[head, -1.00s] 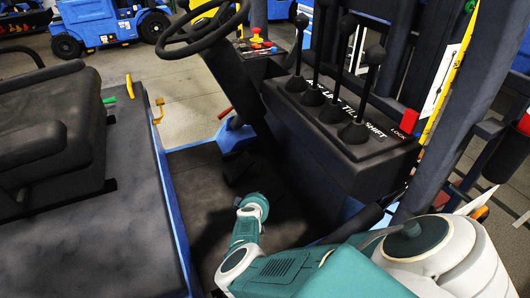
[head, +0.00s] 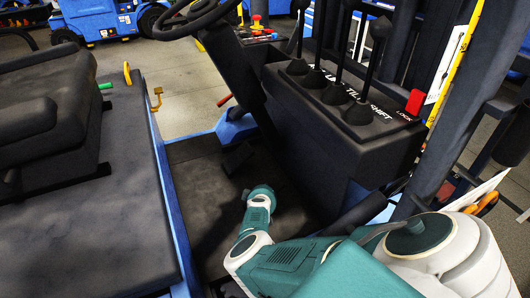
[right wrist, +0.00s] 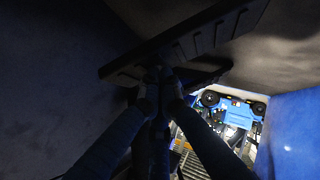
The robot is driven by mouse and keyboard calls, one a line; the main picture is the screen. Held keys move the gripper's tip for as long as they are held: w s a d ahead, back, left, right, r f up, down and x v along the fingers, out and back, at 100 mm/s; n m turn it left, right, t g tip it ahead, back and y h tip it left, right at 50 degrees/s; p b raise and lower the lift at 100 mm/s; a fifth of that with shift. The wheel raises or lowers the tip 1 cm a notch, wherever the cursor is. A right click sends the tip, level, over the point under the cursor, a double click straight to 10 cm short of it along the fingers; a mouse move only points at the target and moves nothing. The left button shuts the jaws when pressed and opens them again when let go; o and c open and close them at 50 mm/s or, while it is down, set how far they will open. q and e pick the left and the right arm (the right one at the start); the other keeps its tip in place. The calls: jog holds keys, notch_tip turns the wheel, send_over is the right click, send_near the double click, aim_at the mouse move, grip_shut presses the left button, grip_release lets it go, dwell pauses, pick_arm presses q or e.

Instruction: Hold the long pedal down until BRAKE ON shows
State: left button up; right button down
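In the right wrist view the long pedal (right wrist: 190,42) is a dark, ribbed bar slanting across the upper middle. My right gripper (right wrist: 157,76) reaches up from below, its dark fingers drawn together at the pedal's underside edge. Shadow hides whether they touch it. In the head view my right arm reaches down into the dark footwell, and its gripper cannot be made out there. A dark pedal shape (head: 238,158) shows ahead of the wrist; I cannot tell if it is the long one. My left gripper is in neither view. No BRAKE ON text is readable.
A lever console (head: 330,130) with several black levers stands right of the footwell. The seat (head: 50,120) and its dark deck are at left. The steering wheel (head: 200,18) is above. A second, shorter dark plate (right wrist: 205,73) sits under the long pedal.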

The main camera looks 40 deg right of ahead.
aim_at(276, 190)
jog(key=d+f, duration=0.1)
jog(key=d, duration=0.1)
jog(key=s+d+f+b, duration=0.1)
jog(key=d+f, duration=0.1)
jog(key=shift+s+f, duration=0.2)
jog(key=shift+f, duration=0.1)
jog(key=shift+s+d, duration=0.1)
jog(key=shift+s, duration=0.05)
jog(key=shift+s+f, duration=0.1)
jog(key=shift+f, duration=0.05)
dwell(1.0)
dwell(0.4)
jog(key=shift+w+r, duration=0.2)
jog(key=shift+r, duration=0.3)
notch_tip(276, 190, up, 9)
jog(key=shift+f, duration=0.15)
jog(key=shift+a+r, duration=0.2)
jog(key=shift+r, duration=0.1)
jog(key=shift+w, duration=0.1)
